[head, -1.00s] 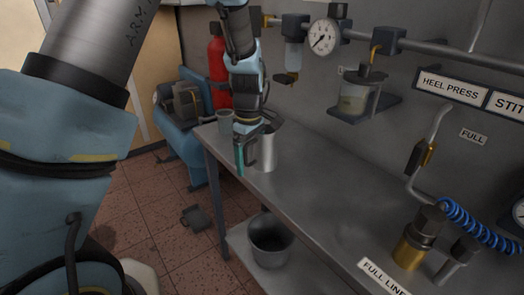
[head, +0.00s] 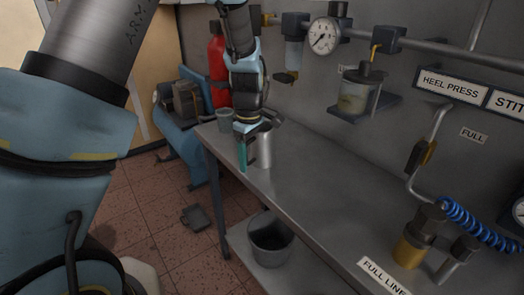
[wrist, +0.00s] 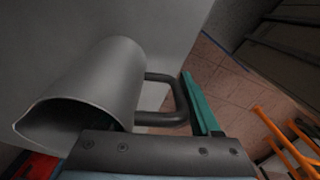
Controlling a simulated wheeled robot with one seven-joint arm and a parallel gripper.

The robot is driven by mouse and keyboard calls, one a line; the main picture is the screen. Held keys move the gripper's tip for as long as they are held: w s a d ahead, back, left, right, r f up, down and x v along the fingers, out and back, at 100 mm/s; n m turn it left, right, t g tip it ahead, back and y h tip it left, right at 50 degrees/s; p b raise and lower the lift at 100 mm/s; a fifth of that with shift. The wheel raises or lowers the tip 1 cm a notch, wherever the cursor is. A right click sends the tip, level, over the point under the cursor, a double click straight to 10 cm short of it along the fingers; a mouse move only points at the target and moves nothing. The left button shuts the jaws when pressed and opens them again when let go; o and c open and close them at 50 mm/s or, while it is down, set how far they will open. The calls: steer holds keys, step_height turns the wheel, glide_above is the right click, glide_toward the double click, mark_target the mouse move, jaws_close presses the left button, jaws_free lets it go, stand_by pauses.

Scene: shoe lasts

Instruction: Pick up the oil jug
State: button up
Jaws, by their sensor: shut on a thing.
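The oil jug (head: 264,148) is a plain grey metal jug with a side handle. It is upright at the far left end of the metal bench in the head view. My gripper (head: 246,152) is at its left side, at the handle, shut on the jug. In the wrist view the jug (wrist: 90,90) fills the left, its spout toward the lower left. Its dark handle (wrist: 180,103) reaches right to one teal finger of my gripper (wrist: 198,105). The other finger is hidden. I cannot tell whether the jug's base touches the bench.
A small grey cup (head: 225,119) stands behind the jug on the bench (head: 325,190). A red cylinder (head: 217,70) is behind that. A pressure gauge (head: 323,36) and a glass-bowled unit (head: 357,92) hang on the wall. A bucket (head: 270,240) sits below. The bench middle is clear.

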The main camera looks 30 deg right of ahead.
steer(key=shift+r, duration=0.2)
jaws_close()
steer(key=shift+r+b, duration=0.95)
steer(key=shift+r, duration=3.8)
steer(key=shift+r, duration=0.1)
